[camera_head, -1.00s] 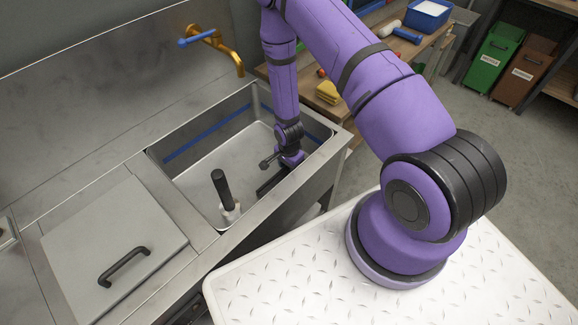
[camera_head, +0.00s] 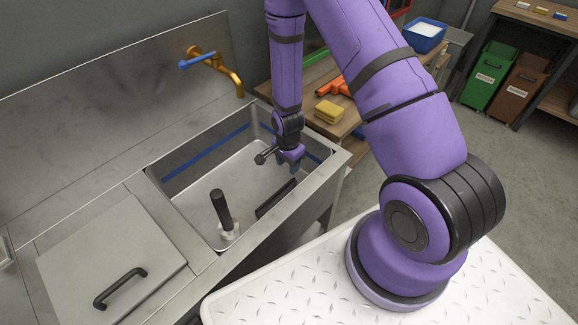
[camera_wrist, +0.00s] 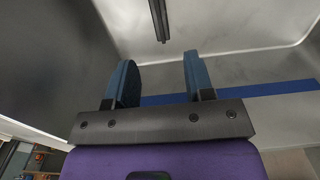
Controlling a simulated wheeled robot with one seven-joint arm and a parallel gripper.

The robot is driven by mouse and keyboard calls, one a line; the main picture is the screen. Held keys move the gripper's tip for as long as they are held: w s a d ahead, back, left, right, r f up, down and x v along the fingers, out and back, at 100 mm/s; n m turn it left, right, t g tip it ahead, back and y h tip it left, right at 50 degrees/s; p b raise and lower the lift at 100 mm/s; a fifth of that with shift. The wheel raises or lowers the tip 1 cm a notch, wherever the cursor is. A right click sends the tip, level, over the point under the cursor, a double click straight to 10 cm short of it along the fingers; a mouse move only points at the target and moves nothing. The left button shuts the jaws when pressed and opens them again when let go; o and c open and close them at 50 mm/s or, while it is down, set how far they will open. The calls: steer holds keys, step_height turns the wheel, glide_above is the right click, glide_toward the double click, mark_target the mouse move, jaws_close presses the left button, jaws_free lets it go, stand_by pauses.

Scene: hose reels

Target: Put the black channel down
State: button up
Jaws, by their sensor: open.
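The black channel (camera_head: 276,199) lies in the steel sink (camera_head: 190,218), along the side nearer to me. A dark grooved bar, which looks like the channel (camera_wrist: 159,20), shows at the top of the wrist view, beyond the fingertips. My gripper (camera_head: 295,168) is over the sink, above and beyond the channel and apart from it. In the wrist view its two blue fingers (camera_wrist: 158,80) stand wide apart with nothing between them. The channel's underside is hidden, so I cannot tell exactly how it rests.
A black upright handle on a white base (camera_head: 222,210) stands in the sink, left of the channel. A brass tap (camera_head: 228,78) is behind the sink, and a lid with a black handle (camera_head: 110,262) lies left. A wooden bench (camera_head: 350,118) with a yellow sponge (camera_head: 329,111) is at right.

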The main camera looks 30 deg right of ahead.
step_height(320, 180, up, 32)
steer(key=s+n+t, duration=0.1)
steer(key=n+t, duration=0.2)
steer(key=n, duration=0.4)
steer(key=s+r+n+t, duration=0.2)
steer(key=s+r+n, duration=0.5)
steer(key=s+r, duration=1.2)
steer(key=shift+s+a, duration=0.3)
steer(key=shift+s, duration=1.1)
